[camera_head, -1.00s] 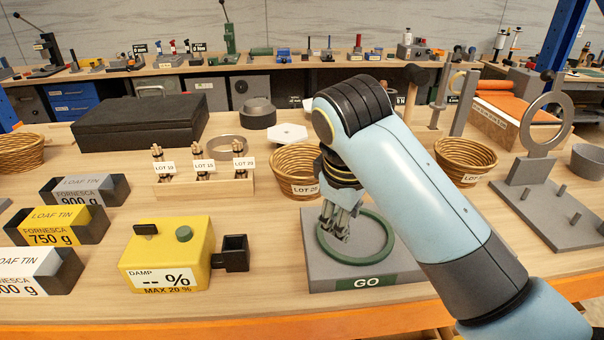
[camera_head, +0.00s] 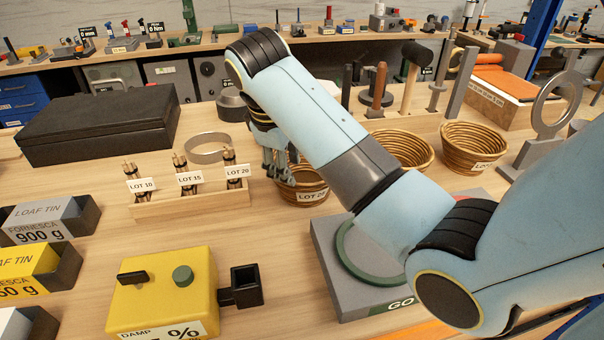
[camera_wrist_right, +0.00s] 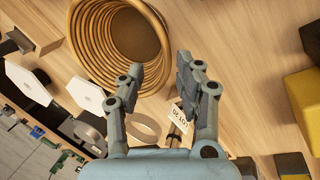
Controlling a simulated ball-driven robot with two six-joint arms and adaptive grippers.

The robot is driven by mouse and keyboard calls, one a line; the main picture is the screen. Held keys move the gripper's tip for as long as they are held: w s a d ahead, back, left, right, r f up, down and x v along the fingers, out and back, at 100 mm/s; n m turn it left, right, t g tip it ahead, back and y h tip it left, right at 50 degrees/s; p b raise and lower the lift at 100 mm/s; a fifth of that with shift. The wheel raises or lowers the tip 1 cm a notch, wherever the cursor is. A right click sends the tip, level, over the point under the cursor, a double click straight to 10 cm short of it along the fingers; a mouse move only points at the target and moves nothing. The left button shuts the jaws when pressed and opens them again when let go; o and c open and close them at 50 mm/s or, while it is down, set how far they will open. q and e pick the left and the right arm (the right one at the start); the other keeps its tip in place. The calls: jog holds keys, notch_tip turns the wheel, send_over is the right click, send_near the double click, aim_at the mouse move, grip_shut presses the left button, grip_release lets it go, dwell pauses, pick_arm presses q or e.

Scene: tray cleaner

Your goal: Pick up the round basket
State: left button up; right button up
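Three round wicker baskets show in the head view. The nearest basket (camera_head: 305,192), with a LOT tag, is partly covered by my right gripper (camera_head: 277,168). A second basket (camera_head: 412,150) is partly hidden behind my right arm, and a third basket (camera_head: 473,148) stands further right. In the right wrist view my right gripper (camera_wrist_right: 158,70) is open, its two fingers apart with nothing between them. A basket (camera_wrist_right: 85,45) lies just beyond the left fingertip in that view; I cannot tell whether they touch. My left gripper is not in view.
A wooden rack with LOT tags (camera_head: 190,207) stands left of the nearest basket. A grey GO plate (camera_head: 330,255) with a green ring (camera_head: 350,262) lies in front. A yellow damp meter (camera_head: 160,295) is front left. Upright tools and a metal ring stand (camera_head: 550,105) are behind and right.

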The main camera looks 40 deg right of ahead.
aim_at(291, 187)
jog(key=p+x, duration=0.1)
jog(key=x, duration=0.5)
jog(key=shift+a+f, duration=0.1)
jog(key=shift+f, duration=0.15)
jog(key=shift+w, duration=0.1)
jog(key=c, duration=0.4)
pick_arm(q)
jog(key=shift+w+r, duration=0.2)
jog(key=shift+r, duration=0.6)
pick_arm(e)
grip_shut()
